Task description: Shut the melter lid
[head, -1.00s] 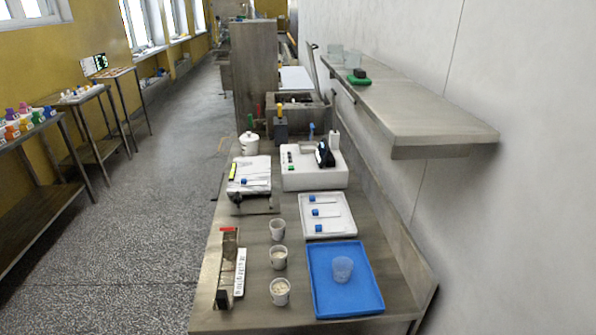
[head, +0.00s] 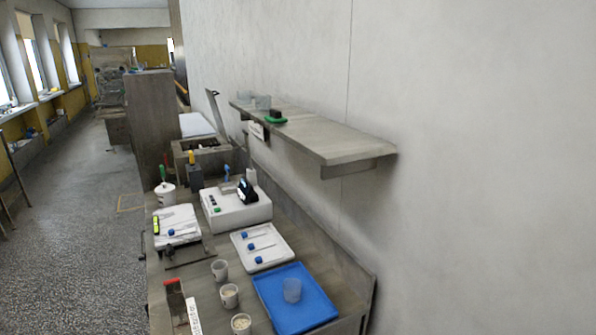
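A grey box-like unit (head: 203,157) with an open, dark top stands at the far end of the bench, in front of a tall grey cabinet. A thin upright panel (head: 214,109) stands raised at its right side near the wall. It looks like an open lid, but nothing marks the unit as the melter. The inside of the unit is too small to make out. Neither of my grippers shows in the head view.
A grey wall shelf (head: 325,140) juts out above the right of the bench. The bench holds a white device (head: 235,212), a white tray (head: 270,257), a blue tray (head: 270,290) and several cups. Open floor (head: 80,220) lies to the left.

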